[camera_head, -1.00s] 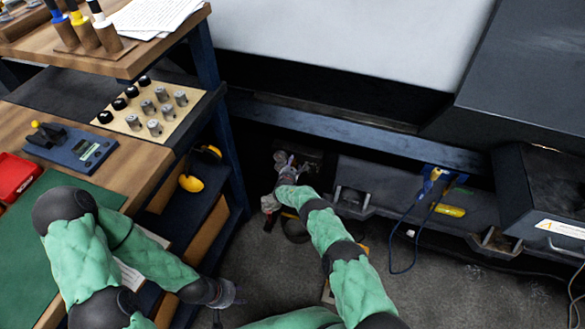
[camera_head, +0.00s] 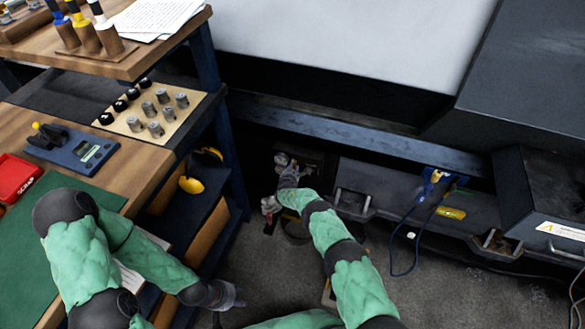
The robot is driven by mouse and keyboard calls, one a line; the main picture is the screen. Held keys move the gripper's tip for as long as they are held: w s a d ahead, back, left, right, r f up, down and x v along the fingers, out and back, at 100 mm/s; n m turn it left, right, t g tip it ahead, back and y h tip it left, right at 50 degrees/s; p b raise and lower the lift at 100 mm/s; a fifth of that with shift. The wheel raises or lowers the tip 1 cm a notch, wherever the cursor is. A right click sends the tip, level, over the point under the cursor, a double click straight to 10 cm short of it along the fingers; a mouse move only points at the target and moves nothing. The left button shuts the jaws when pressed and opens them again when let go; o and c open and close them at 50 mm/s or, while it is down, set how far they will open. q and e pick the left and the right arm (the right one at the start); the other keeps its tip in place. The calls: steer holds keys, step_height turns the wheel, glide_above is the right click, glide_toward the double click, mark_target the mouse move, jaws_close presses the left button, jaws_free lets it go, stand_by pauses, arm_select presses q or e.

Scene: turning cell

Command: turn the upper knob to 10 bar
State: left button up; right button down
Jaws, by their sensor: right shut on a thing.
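My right gripper (camera_head: 283,160) reaches into the dark recess under the machine's blue beam. It is shut on what appears to be the upper knob, which its fingers and the shadow hide. A dark unit (camera_head: 312,162) shows just right of the fingers. A small pale and reddish fitting (camera_head: 270,205) sits below the gripper. No scale or pressure reading can be made out. My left gripper (camera_head: 236,298) is low at the bottom, beside the workbench and away from the unit. Its fingers are too small and dark to read.
The workbench (camera_head: 150,165) stands on the left, with a blue device (camera_head: 75,148) and a tray of metal parts (camera_head: 150,115). Yellow ear defenders (camera_head: 192,184) sit on its side shelf. A blue cable (camera_head: 405,235) hangs at right. Grey floor (camera_head: 460,290) is open at lower right.

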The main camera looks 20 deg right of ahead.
steer(key=shift+d, duration=0.2)
steer(key=c, duration=0.9)
jaws_free()
steer(key=shift+c, duration=0.2)
steer(key=shift+s+a, duration=0.1)
steer(key=v, duration=1.2)
